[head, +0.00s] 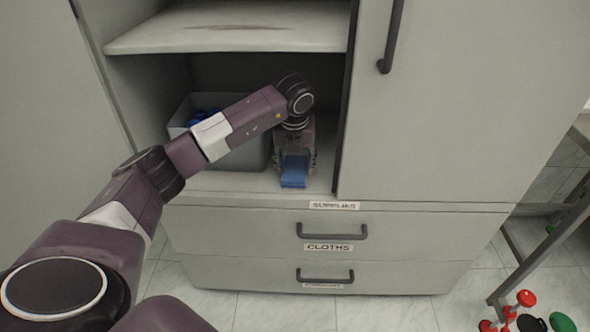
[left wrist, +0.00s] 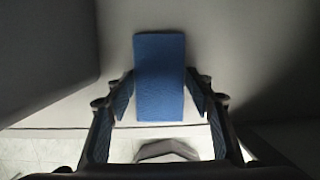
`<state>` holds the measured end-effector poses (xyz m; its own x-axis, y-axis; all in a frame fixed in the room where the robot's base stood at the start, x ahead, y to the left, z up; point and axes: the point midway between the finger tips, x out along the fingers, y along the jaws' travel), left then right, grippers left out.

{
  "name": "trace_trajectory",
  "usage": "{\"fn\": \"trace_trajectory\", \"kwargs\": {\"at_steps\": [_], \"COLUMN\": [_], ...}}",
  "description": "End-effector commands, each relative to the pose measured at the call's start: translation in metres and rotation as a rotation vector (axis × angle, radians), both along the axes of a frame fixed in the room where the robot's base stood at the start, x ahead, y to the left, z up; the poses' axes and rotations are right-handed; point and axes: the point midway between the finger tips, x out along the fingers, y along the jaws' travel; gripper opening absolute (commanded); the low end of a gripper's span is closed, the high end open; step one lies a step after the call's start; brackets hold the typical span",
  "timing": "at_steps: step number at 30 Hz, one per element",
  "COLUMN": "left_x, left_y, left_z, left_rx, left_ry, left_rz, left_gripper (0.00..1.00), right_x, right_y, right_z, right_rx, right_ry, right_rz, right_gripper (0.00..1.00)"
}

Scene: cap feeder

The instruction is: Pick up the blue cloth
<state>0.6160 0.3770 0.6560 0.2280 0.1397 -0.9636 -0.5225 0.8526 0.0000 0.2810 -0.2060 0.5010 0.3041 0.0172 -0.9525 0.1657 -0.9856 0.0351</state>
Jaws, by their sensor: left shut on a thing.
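The blue cloth (head: 293,172) is a flat blue rectangle at the front of the cabinet's lower shelf. It also shows in the left wrist view (left wrist: 159,78), between the finger pads. My left gripper (head: 295,158) points down over the cloth and is shut on it. In the left wrist view the fingers (left wrist: 160,100) stand on both sides of the cloth. The cloth seems to be at or just above the shelf; I cannot tell which. My right gripper is not in view.
A grey bin (head: 240,155) with blue things inside stands on the shelf left of the gripper, partly behind my arm. An upper shelf (head: 225,38) is above. A closed door (head: 450,110) bounds the right side. Drawers, one labelled CLOTHS (head: 328,248), are below. Red and green caps (head: 526,298) lie at lower right.

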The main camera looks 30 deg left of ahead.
Motion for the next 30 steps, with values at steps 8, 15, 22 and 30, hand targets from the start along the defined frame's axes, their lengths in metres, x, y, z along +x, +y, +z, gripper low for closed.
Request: {"fn": "trace_trajectory", "kwargs": {"at_steps": [8, 15, 22, 30], "left_x": [0.0, -0.005, -0.043, -0.101], "left_y": [0.0, -0.003, -0.026, -0.062], "left_z": [0.01, 0.036, 0.036, 0.036], "left_rx": [0.001, 0.002, 0.001, 0.0], "left_ry": [-0.002, 0.001, 0.001, 0.0], "left_rz": [0.0, -0.003, -0.005, -0.005], "left_gripper": [0.3, 0.3, 0.3, 0.3], "right_x": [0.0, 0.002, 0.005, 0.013], "right_y": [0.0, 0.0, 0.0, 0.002], "right_z": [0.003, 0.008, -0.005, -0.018], "right_rx": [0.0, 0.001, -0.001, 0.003], "right_ry": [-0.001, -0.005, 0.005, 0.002], "right_rz": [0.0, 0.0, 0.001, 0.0], "right_gripper": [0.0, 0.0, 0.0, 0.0]}}
